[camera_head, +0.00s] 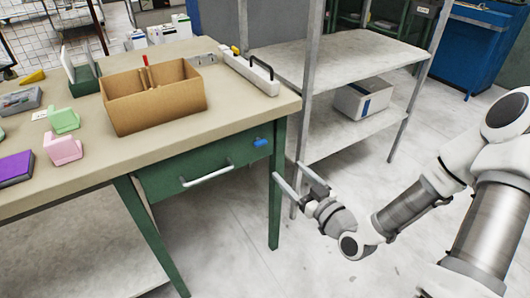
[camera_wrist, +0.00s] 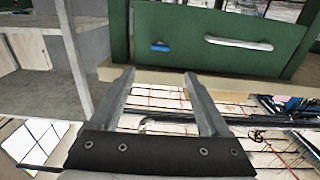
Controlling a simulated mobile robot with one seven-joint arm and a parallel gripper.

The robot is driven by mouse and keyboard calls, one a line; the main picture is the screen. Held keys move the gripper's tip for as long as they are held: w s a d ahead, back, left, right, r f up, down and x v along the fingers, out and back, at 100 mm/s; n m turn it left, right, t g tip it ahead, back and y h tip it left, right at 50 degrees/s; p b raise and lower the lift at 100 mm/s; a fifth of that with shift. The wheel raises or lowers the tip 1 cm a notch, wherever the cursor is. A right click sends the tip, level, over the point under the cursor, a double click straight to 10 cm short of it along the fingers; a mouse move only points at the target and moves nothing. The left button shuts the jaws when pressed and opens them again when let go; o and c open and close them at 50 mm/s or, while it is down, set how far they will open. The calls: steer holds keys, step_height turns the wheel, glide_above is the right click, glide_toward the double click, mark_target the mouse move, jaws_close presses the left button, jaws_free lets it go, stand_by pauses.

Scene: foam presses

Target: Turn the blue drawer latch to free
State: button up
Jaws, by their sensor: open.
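The blue latch (camera_head: 261,142) sits on the green drawer front (camera_head: 155,182), near its right end in the head view. The latch lies roughly level. In the wrist view the blue latch (camera_wrist: 159,47) shows beyond my fingertips, to the left of the drawer's pale handle (camera_wrist: 238,43). My gripper (camera_head: 300,180) is open and empty, in front of the table's right front leg, below and to the right of the latch. It is apart from the latch and the drawer. In the wrist view my gripper (camera_wrist: 160,75) has its two fingers spread wide.
A cardboard box (camera_head: 155,100) and several foam pieces stand on the table top (camera_head: 235,115). A grey shelf rack (camera_head: 335,55) stands right of the table, close behind my gripper. The floor in front of the drawer is clear.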

mark_target(262, 144)
steer(key=b+x, duration=0.1)
steer(key=x, duration=1.2)
steer(key=shift+a+b, duration=0.15)
steer(key=shift+b, duration=0.2)
jaws_close()
